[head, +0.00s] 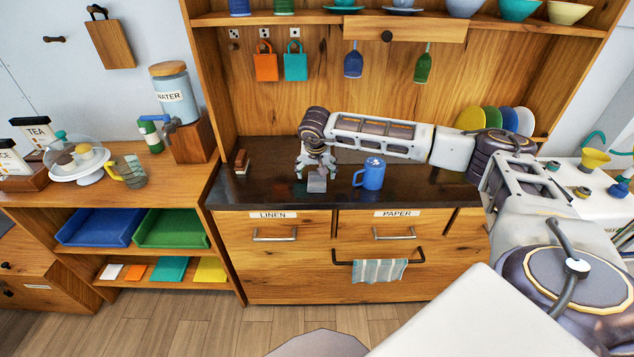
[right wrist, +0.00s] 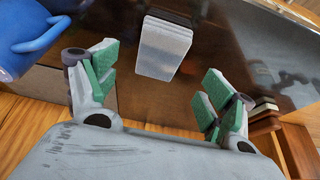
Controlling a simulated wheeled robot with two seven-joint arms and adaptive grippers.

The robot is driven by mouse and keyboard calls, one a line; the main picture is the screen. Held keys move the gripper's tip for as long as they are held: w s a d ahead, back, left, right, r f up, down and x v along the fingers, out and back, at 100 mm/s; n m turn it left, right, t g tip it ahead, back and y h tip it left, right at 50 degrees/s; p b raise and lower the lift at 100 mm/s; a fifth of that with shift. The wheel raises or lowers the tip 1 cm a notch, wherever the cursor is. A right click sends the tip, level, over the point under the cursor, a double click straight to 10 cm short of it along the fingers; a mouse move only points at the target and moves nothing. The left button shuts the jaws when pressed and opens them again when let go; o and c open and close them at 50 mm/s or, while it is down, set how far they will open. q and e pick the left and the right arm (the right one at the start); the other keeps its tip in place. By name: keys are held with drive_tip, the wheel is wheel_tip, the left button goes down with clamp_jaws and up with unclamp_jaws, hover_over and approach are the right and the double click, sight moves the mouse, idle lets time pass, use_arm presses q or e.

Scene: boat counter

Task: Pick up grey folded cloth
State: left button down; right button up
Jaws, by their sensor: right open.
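The grey folded cloth (head: 317,184) is a small light grey block on the dark counter, near its front edge above the LINEN drawer. My right gripper (head: 316,168) is above the cloth, pointing down, and partly hides its top. In the right wrist view the cloth (right wrist: 163,50) lies beyond the fingertips, roughly midway between them sideways. The right gripper's green-padded fingers (right wrist: 160,88) are spread apart with nothing between them. My left gripper is not in view.
A blue mug (head: 370,174) stands close to the right of the cloth; it also shows in the right wrist view (right wrist: 28,45). A small brown stacked item (head: 241,163) stands left on the counter (head: 265,182). A striped towel (head: 379,271) hangs on the front bar. Shelves rise behind.

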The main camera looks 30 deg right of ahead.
sight(317, 178)
drive_tip(key=shift+p+x, duration=0.55)
drive_tip(key=shift+x, duration=1.35)
drive_tip(key=shift+w+d+f, duration=0.2)
drive_tip(key=shift+d+f, duration=0.05)
drive_tip(key=shift+f, duration=0.4)
drive_tip(key=shift+f, duration=0.25)
drive_tip(key=shift+c, duration=0.5)
drive_tip(key=c, duration=1)
drive_tip(key=shift+r, duration=0.15)
